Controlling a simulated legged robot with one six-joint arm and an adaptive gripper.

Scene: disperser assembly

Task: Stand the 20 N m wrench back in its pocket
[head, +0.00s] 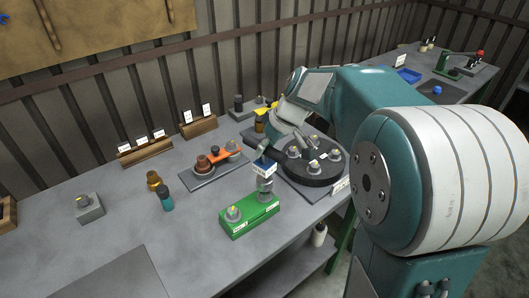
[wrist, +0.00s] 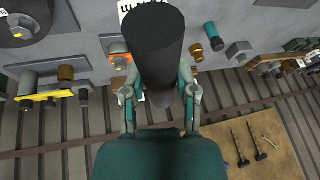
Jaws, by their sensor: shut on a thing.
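In the wrist view my gripper (wrist: 160,92) is shut on a thick dark cylinder (wrist: 158,45), which fits the wrench's handle. Its near end fills the middle of the picture and hides what is behind it. A wooden rack with two white cards (head: 198,126) and one with three cards (head: 146,151) stand along the wall. The cards are too small to read, so I cannot tell which pocket is the wrench's.
A green block (head: 249,217) stands near the front edge, with a blue-and-white piece (head: 263,167) above it. A black round rotor (head: 312,164) lies under my arm. A teal bottle (head: 166,197), a brass part (head: 153,180) and a grey block (head: 89,208) stand left.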

